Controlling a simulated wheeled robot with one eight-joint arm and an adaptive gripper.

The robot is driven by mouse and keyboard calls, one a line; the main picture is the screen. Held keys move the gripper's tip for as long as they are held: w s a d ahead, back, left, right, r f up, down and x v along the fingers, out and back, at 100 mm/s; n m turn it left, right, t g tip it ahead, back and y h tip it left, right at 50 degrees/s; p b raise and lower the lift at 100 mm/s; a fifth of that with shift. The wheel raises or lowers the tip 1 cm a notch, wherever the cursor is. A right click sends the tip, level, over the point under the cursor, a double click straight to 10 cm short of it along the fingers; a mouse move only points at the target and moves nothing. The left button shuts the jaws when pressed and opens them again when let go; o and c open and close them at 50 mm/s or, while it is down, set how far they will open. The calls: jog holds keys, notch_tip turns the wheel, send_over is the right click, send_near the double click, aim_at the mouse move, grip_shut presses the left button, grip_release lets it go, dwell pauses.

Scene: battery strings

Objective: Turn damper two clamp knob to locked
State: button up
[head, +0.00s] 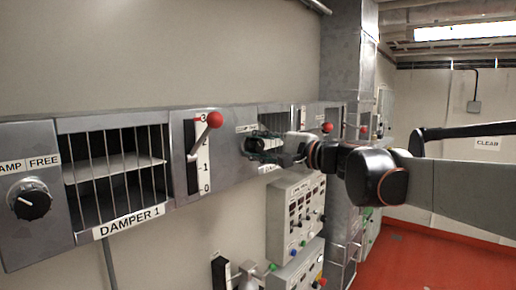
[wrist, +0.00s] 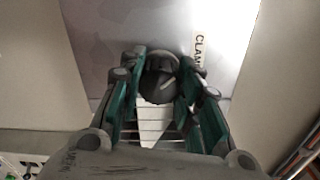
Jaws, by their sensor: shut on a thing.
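My gripper (head: 264,146) is at the second damper's panel on the wall, with its fingers against the panel face. In the wrist view the dark round clamp knob (wrist: 158,86) sits between the green-padded fingers of my gripper (wrist: 156,78), which are shut on it. In the head view the knob is hidden behind my gripper.
Damper 1 (head: 115,228) is at the left, with its own knob (head: 29,199) and a red-balled lever (head: 215,120). Another red-balled lever (head: 327,128) is just right of my gripper. Control boxes (head: 296,212) hang below. The red floor at right is clear.

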jog(key=shift+n, duration=0.3)
jog(key=o, duration=1.1)
jog(key=shift+f, duration=0.1)
jog(key=shift+s, duration=0.15)
jog(key=shift+s+d, duration=0.15)
jog(key=shift+d, duration=0.2)
jog(key=v, duration=0.6)
jog(key=shift+s+d, duration=0.2)
jog(key=shift+s, duration=0.1)
